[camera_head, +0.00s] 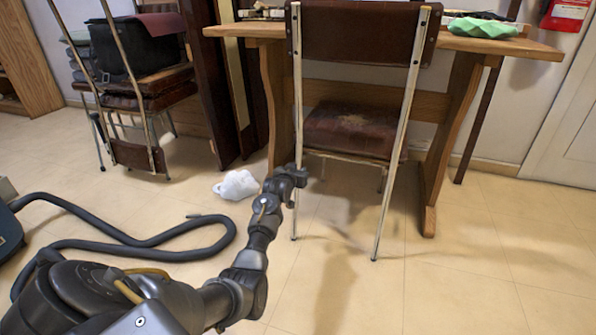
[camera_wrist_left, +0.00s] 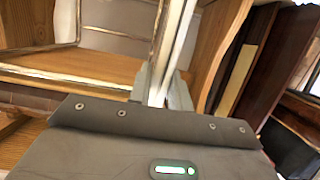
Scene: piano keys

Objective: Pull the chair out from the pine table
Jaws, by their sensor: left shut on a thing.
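The chair (camera_head: 350,128) has a dark brown back and seat on thin metal legs. It stands at the front of the pine table (camera_head: 540,49), its seat under the tabletop. My left gripper (camera_head: 299,176) is at the chair's left back leg, below seat height. In the left wrist view, its fingers (camera_wrist_left: 160,92) are closed around a pale metal bar (camera_wrist_left: 180,45), the chair leg. The head view shows the fingers only small. My right gripper is in neither view.
Stacked chairs (camera_head: 140,85) stand at the back left. A dark hose (camera_head: 150,245) curls at the left. The tiled floor in front of the chair is mostly clear. A green cloth (camera_head: 482,28) lies on the table.

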